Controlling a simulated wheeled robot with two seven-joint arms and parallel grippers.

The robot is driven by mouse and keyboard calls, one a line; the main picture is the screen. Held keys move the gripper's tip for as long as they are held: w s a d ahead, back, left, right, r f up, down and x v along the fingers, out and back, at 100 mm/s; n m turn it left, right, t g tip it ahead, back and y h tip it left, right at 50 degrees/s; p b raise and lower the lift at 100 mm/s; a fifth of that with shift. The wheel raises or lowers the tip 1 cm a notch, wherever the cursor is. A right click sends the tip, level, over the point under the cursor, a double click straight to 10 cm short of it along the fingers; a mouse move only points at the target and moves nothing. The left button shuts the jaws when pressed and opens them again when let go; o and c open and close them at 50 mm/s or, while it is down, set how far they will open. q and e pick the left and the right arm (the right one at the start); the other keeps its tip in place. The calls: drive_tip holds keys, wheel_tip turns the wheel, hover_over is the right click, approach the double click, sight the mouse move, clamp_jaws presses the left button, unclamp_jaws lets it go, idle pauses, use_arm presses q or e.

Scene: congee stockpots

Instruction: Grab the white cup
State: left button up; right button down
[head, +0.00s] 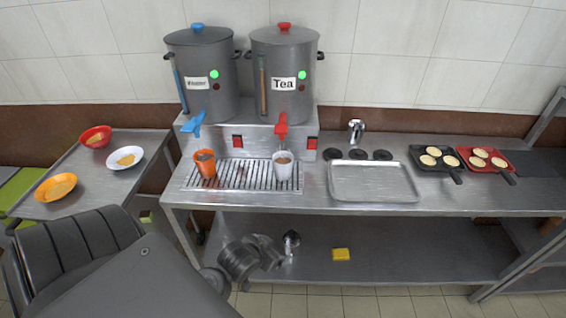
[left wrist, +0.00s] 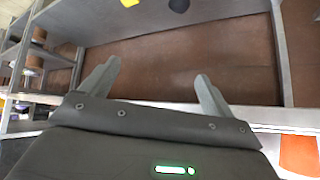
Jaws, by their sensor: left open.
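The white cup (head: 284,171) stands upright on the drip grate below the red tap of the Tea pot, with brown contents showing inside its rim. My left gripper (head: 266,252) is low in front of the counter, below and a little left of the cup, and well apart from it. In the left wrist view its two fingers (left wrist: 155,72) are spread with nothing between them. The white cup cannot be made out in that view. My right gripper is not in view.
An orange cup (head: 205,165) stands left on the same grate (head: 243,176). The Water pot (head: 206,80) and Tea pot (head: 283,75) stand behind. An empty metal tray (head: 372,182) lies to the right. The counter edge and lower shelf (head: 400,260) are near my gripper.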

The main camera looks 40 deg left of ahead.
sight(279, 165)
use_arm(q)
drive_tip(key=w+a+r+n+t+y, duration=0.1)
drive_tip(key=w+a+r+t, duration=0.2)
drive_tip(key=w+a+r, duration=0.4)
drive_tip(key=w+a+r+n+t+y, duration=0.2)
drive_tip(key=w+a+r+t, duration=0.15)
drive_tip(key=r, duration=0.55)
drive_tip(key=x, duration=0.4)
drive_tip(key=p+x, duration=0.1)
drive_tip(key=x, duration=0.1)
drive_tip(key=shift+w+d+f, duration=0.2)
drive_tip(key=shift+w+d, duration=0.1)
drive_tip(key=shift+w, duration=0.05)
drive_tip(key=shift+w+a+p, duration=0.1)
drive_tip(key=shift+w+p, duration=0.1)
drive_tip(key=shift+p, duration=0.1)
drive_tip(key=p+x, duration=0.1)
drive_tip(key=x, duration=0.3)
drive_tip(key=shift+w+a+f, duration=0.1)
drive_tip(key=shift+w+f, duration=0.05)
drive_tip(key=shift+w, duration=0.15)
drive_tip(key=c, duration=1.2)
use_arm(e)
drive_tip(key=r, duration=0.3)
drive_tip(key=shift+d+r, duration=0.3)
